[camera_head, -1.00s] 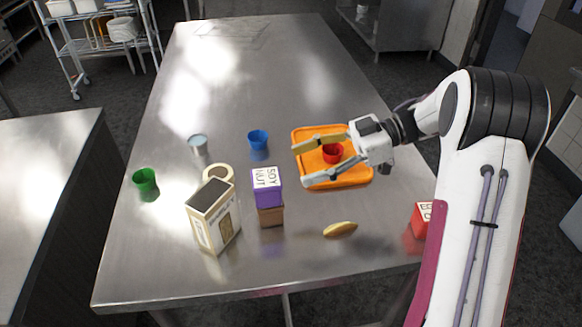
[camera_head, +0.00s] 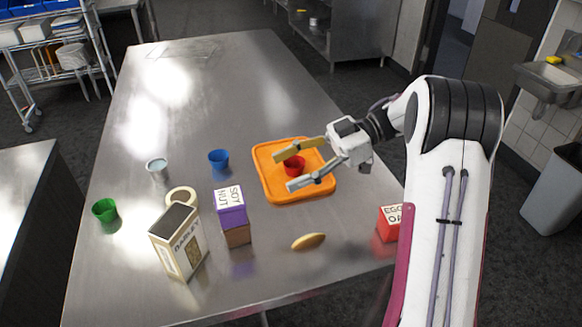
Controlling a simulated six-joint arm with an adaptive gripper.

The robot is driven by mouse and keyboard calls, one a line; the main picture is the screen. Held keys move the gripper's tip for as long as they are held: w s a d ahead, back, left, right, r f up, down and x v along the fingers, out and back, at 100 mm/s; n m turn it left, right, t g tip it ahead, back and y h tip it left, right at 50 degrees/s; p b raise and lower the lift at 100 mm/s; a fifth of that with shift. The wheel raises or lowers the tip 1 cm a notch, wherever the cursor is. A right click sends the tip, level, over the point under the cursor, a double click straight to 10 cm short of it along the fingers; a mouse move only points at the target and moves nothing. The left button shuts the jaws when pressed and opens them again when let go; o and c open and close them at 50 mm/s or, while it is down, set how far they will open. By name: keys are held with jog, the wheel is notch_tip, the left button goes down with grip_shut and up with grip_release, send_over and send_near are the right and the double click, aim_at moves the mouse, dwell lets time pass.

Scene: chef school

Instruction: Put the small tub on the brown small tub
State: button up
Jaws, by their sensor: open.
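A purple small tub (camera_head: 230,206), box-shaped with a white lettered top, sits upright on the brown small tub (camera_head: 237,236), left of centre in the head view. The purple one covers the top of the brown one. My gripper (camera_head: 282,171) is open over the orange tray, to the right of and beyond the two stacked tubs, and apart from them. A red cup (camera_head: 294,167) shows between its spread fingers; I cannot tell whether they touch it.
The orange tray (camera_head: 318,192) lies under my gripper. Blue (camera_head: 218,159), pale (camera_head: 157,168) and green (camera_head: 104,211) cups, a tape-like ring (camera_head: 181,195) and a barley carton (camera_head: 180,246) stand left. A yellow oval (camera_head: 308,241) and red box (camera_head: 388,224) lie right. The far table is clear.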

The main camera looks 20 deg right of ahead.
jog(key=w+a+r+m+t+h, duration=0.3)
jog(key=w+r+t, duration=0.8)
jog(key=w+r, duration=0.15)
jog(key=s+d+r+m+t+h, duration=0.3)
jog(key=d+r+m+t+h, duration=0.2)
jog(key=d+r+m+h, duration=0.35)
jog(key=s+d+f+m+g+h, duration=0.1)
jog(key=s+f+m+g+h, duration=0.15)
jog(key=s, duration=0.55)
jog(key=s+d+f+m+g+h, duration=0.1)
jog(key=s+f+m+h, duration=0.25)
jog(key=s, duration=0.35)
jog(key=s+a+f+g+y, duration=0.1)
jog(key=s+a+f+g, duration=0.2)
jog(key=s+f, duration=0.3)
jog(key=s+a+f+g+y, duration=0.2)
jog(key=s+a+f, duration=0.3)
jog(key=s, duration=1)
notch_tip(320, 180, down, 2)
jog(key=shift+s+a+m+g, duration=0.15)
jog(key=shift+s+m+g, duration=0.2)
jog(key=shift+g, duration=0.5)
